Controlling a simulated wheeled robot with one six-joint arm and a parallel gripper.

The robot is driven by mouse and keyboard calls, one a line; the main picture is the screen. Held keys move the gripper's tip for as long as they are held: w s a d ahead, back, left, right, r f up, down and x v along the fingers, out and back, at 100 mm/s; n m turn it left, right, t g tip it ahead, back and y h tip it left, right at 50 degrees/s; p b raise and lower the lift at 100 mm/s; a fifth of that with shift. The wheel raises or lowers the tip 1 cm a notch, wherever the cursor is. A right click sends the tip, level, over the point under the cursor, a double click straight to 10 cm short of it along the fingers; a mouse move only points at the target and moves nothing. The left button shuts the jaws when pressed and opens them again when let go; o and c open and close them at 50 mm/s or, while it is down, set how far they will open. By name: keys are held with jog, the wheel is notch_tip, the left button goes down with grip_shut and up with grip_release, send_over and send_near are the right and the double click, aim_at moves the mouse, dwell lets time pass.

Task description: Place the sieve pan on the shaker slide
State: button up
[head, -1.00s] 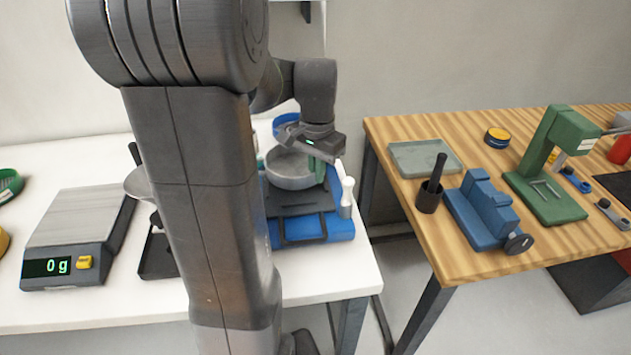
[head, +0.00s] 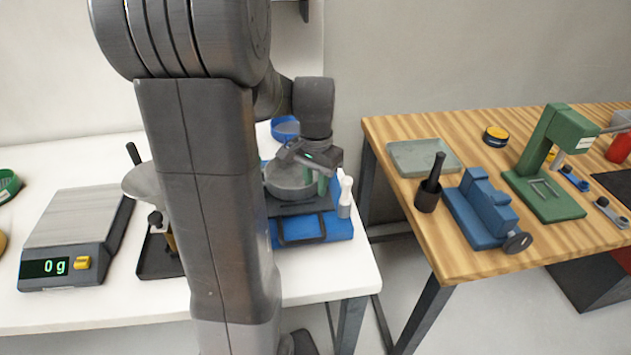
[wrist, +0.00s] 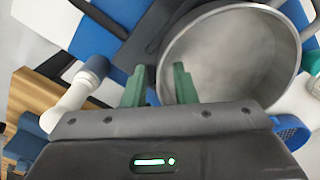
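The sieve pan (head: 288,187) is a round grey metal pan. It sits level over the dark slide (head: 300,208) of the blue shaker (head: 325,228) on the white table, apparently resting on it. In the wrist view the pan (wrist: 235,55) fills the upper right, beside the dark slide plate (wrist: 150,28). My gripper (head: 316,186) is at the pan's right side. Its green fingers (wrist: 160,88) stand apart, one inside the pan and one outside, with the wall between them and visible gaps.
A white bottle (head: 345,197) stands close on the shaker's right. A blue round sieve (head: 285,128) lies behind it. A scale (head: 78,235) reading 0 g and a dark tray (head: 160,262) are at left. A wooden table (head: 440,245) with tools is at right.

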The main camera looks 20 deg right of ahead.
notch_tip(320, 180, up, 12)
jog(key=shift+r+p, duration=0.2)
jog(key=shift+p, duration=0.15)
